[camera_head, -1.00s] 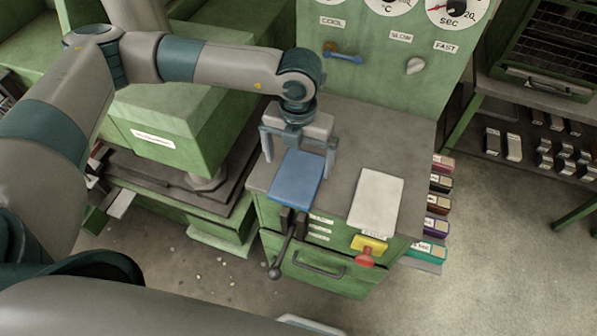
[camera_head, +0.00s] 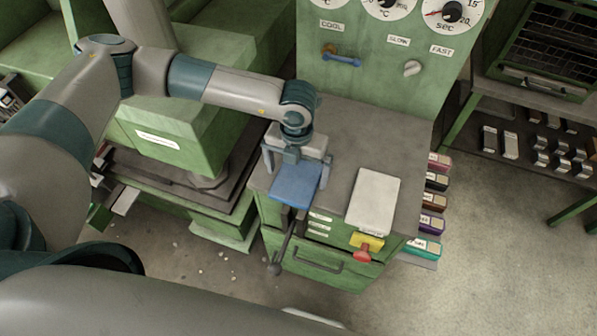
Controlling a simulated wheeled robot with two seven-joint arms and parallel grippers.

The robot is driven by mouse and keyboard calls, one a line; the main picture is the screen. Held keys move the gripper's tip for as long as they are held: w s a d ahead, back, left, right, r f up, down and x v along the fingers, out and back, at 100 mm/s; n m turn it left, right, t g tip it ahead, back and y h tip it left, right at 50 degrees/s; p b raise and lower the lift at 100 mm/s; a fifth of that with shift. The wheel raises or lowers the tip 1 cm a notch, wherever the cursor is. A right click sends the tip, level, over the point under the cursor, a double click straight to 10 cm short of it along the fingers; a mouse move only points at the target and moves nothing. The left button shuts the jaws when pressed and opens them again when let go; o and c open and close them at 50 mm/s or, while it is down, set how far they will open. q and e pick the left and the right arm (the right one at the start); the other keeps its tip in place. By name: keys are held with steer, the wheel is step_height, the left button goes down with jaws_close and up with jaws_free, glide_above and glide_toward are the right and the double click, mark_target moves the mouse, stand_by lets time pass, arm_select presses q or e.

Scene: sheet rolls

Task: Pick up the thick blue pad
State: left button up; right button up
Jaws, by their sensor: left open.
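The thick blue pad (camera_head: 295,187) lies on the front left part of the grey top of a green cabinet (camera_head: 390,130). My left gripper (camera_head: 296,171) is over the pad's far end, pointing down. It is open, with one finger at the pad's left side and one at its right. The gripper's body hides the far end of the pad. I cannot tell whether the fingers touch the pad. My right gripper is not in view.
A white pad (camera_head: 373,199) lies right of the blue one. A black lever (camera_head: 282,250) and a red knob (camera_head: 362,254) stick out in front. A green panel with dials (camera_head: 385,55) stands behind. Green machinery (camera_head: 180,130) is at the left.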

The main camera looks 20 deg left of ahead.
arm_select(q)
steer(key=shift+f, duration=0.75)
steer(key=shift+c, duration=0.3)
steer(key=c, duration=0.9)
steer(key=shift+r+b, duration=0.65)
steer(key=shift+r, duration=0.2)
steer(key=shift+s+d+r+b, duration=0.15)
steer(key=shift+r+b, duration=0.25)
steer(key=shift+r, duration=0.2)
steer(key=shift+s+d+r+b, duration=0.1)
steer(key=shift+r+b, duration=0.25)
steer(key=shift+r, duration=0.25)
steer(key=shift+s+d+r+b, duration=0.7)
steer(key=shift+s+d+r, duration=0.45)
steer(key=shift+s, duration=0.3)
steer(key=shift+s+d+r+b, duration=0.7)
steer(key=shift+s+d+r, duration=0.45)
steer(key=shift+s, duration=0.35)
steer(key=shift+s+d+r+b, duration=0.7)
steer(key=shift+s+d+r, duration=0.4)
steer(key=shift+s, duration=0.35)
